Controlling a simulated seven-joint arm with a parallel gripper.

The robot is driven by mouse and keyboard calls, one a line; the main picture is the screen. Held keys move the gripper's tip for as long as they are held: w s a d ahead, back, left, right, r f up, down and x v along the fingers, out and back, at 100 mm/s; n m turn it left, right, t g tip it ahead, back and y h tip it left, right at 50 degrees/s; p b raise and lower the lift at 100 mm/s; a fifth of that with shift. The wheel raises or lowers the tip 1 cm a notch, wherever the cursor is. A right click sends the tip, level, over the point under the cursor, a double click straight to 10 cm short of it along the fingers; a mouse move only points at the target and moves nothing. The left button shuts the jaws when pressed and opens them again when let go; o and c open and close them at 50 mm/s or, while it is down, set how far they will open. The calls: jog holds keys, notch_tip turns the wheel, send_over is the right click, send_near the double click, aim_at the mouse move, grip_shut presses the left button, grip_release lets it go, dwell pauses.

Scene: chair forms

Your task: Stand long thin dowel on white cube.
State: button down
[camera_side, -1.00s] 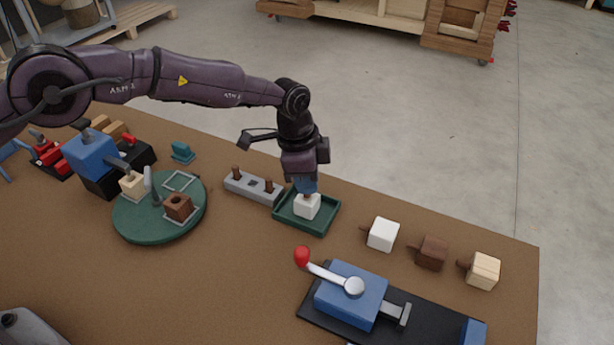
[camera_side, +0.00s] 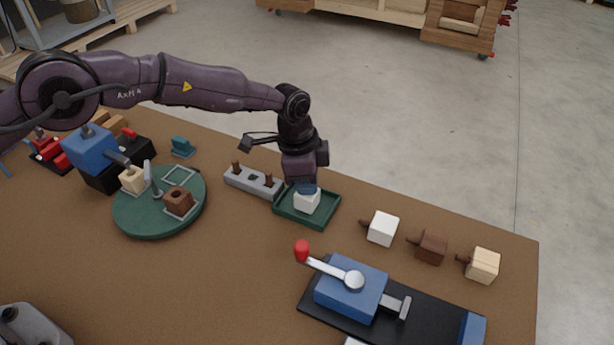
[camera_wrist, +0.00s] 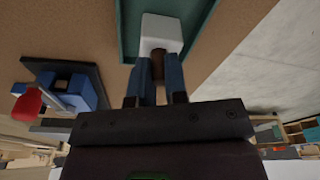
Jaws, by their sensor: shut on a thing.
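A white cube (camera_side: 307,202) sits in a shallow green tray (camera_side: 325,219); the cube also shows in the wrist view (camera_wrist: 162,29). My gripper (camera_side: 307,187) points down right above this cube. In the wrist view, my gripper's blue fingers (camera_wrist: 158,72) are shut on a brown dowel (camera_wrist: 158,64). The dowel's far end is at the cube's near face; I cannot tell whether it touches or enters it. In the side view the dowel is hidden by the gripper.
A grey rack (camera_side: 244,184) with two brown pegs stands left of the tray. White, dark brown and pale wooden blocks with side pegs stand to the right. A blue lever clamp (camera_side: 350,292) is in front. A green turntable (camera_side: 140,222) is at left.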

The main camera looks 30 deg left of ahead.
jog(key=shift+f, duration=0.15)
jog(key=c, duration=1.6)
grip_release()
jog(key=shift+f, duration=0.1)
jog(key=o, duration=1.1)
jog(key=shift+r, duration=3.55)
